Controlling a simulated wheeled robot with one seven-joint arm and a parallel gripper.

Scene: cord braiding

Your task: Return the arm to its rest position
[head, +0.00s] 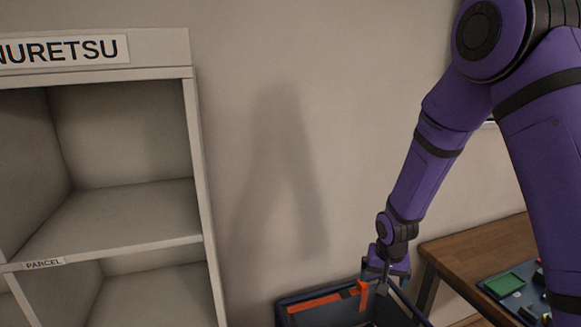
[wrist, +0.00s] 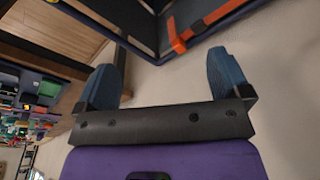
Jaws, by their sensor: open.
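My purple arm reaches down from the upper right in the head view. My gripper (head: 375,281) is at its end, over the dark open bin at the bottom. In the wrist view my gripper (wrist: 170,78) shows two blue fingers spread wide apart with nothing between them. An orange strip (head: 361,296) stands at the bin's rim beside the fingers in the head view. It also shows beyond the fingertips in the wrist view (wrist: 210,20).
The dark bin (head: 282,308) is cut off by the lower edge. A pale shelf unit (head: 196,150) with open compartments stands at the left. A wooden table (head: 480,243) with a dark tray (head: 484,287) and a green block (head: 504,285) is at the right. Bare wall lies between.

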